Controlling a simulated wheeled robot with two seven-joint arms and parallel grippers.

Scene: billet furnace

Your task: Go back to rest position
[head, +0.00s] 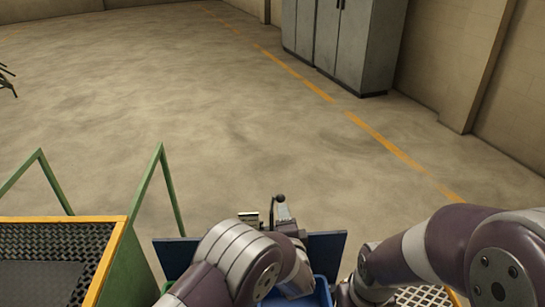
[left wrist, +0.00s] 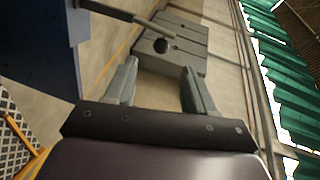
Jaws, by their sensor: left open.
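My left gripper (head: 266,214) is at the lower middle of the head view, with its fingers pointing away from me. It also shows in the left wrist view (left wrist: 157,72), where its two grey fingers stand wide apart and nothing is between them in a grip. A thin lever with a dark ball knob (left wrist: 161,45) reaches in from the upper left, just beyond the fingertips. The knob also shows in the head view (head: 280,198). I cannot tell whether a finger touches the lever. My right arm enters from the right; its gripper is out of sight.
A blue panel (head: 326,252) and a blue bin (head: 322,291) are close under my left arm. A green frame with a yellow-edged mesh tray (head: 60,240) stands at the left. The floor ahead is clear.

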